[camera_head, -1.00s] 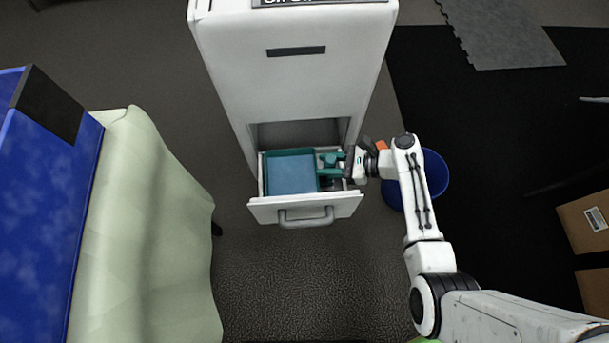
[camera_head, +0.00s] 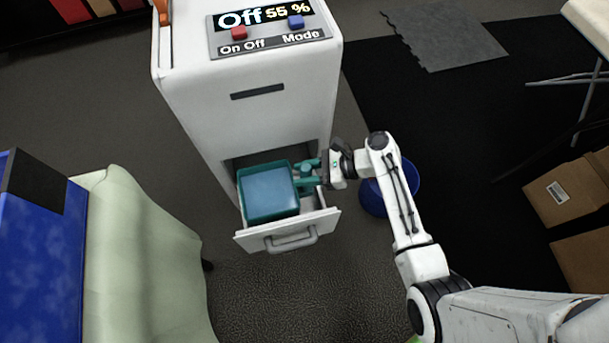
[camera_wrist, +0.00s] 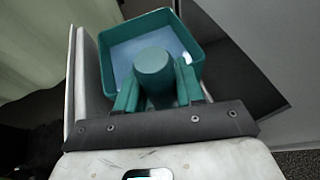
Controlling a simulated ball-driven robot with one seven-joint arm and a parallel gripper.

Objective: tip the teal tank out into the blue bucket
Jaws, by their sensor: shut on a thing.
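The teal tank (camera_head: 268,194) is an open square box holding light blue liquid. It sits in or just above the open drawer (camera_head: 288,236) of the white machine and looks nearly level. My gripper (camera_head: 312,172) comes from the right and is shut on the tank's handle at its right side. In the wrist view the tank (camera_wrist: 112,38) lies ahead, with its round teal handle (camera_wrist: 154,72) between the fingers. The blue bucket (camera_head: 373,198) stands on the floor right of the machine, partly hidden behind my arm.
The white machine (camera_head: 250,120) has a panel reading "Off 55 %". A pale green seat (camera_head: 135,260) and a blue block (camera_head: 45,255) stand at the left. Cardboard boxes (camera_head: 565,190) lie at the right. The floor in front of the drawer is clear.

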